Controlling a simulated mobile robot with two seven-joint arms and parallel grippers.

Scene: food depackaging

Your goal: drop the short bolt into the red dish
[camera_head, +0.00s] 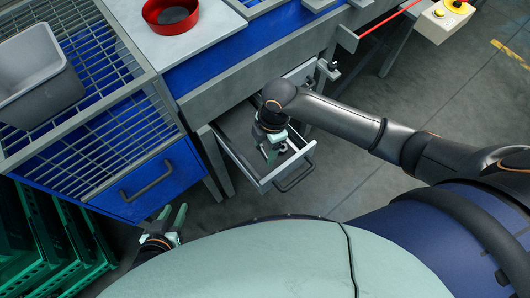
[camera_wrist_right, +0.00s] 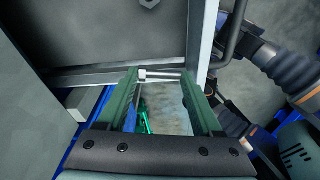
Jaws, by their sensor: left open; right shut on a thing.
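The red dish (camera_head: 171,14) sits on the grey worktop at the top left of the head view. My right gripper (camera_head: 272,157) points down at the open drawer. In the right wrist view, its green fingers (camera_wrist_right: 162,76) are shut on a small silver bolt (camera_wrist_right: 161,75), which lies crosswise between the fingertips. I cannot judge its length against another bolt. My left gripper (camera_head: 175,219) is open and empty, low beside the blue cabinet, away from the dish.
The open drawer (camera_head: 243,166) has raised metal walls around my right gripper. Another small metal piece (camera_wrist_right: 150,3) lies in it. A wire-mesh rack (camera_head: 92,99) with a grey bin (camera_head: 38,78) stands left. Green crates (camera_head: 62,244) are lower left. Floor right of the drawer is clear.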

